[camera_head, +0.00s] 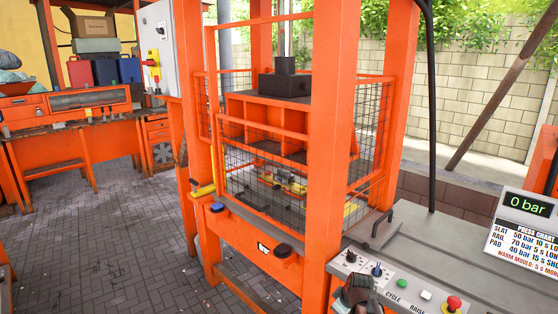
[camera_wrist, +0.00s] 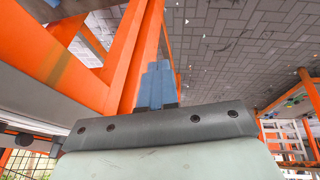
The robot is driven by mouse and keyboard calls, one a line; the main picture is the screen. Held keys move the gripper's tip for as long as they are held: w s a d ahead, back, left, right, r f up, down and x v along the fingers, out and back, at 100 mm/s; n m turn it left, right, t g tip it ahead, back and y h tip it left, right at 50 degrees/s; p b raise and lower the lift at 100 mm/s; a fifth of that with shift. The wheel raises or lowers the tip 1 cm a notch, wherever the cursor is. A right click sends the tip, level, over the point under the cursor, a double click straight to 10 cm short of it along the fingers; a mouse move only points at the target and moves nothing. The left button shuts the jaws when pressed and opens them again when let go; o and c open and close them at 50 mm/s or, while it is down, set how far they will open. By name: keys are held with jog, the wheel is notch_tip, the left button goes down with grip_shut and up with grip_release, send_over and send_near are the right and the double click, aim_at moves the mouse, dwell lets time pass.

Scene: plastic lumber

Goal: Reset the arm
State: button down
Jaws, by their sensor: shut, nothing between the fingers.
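In the wrist view my gripper (camera_wrist: 158,68) shows as two blue-grey fingers pressed together, shut and empty. They extend beyond a dark bolted bracket, with orange frame posts and the paved floor behind them. A dark shape stands at the bottom of the head view in front of the control panel; I cannot tell whether it is part of my arm. The task names no other object.
An orange press (camera_head: 270,130) with mesh guards stands in the middle of the head view. A control panel (camera_head: 400,275) with buttons and a "0 bar" display (camera_head: 526,205) is at lower right. An orange bench (camera_head: 75,125) stands at left. Paved floor (camera_head: 110,220) between is open.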

jog(key=s+a+f+m+g, duration=0.2)
jog(key=s+f+m+g, duration=0.1)
jog(key=s+f, duration=0.85)
jog(key=s+f+m+g, duration=0.2)
jog(key=s+f, duration=0.4)
jog(key=s, duration=0.4)
jog(key=s+f+m+g+h, duration=0.1)
jog(key=s+f+m+g, duration=0.1)
jog(key=s+f, duration=0.5)
jog(key=s+f+m+g, duration=0.1)
jog(key=s+f+g, duration=0.3)
jog(key=s, duration=1.1)
notch_tip(320, 180, down, 3)
jog(key=shift+a+f+m, duration=0.1)
jog(key=shift+a+m, duration=0.3)
jog(key=shift+s, duration=0.1)
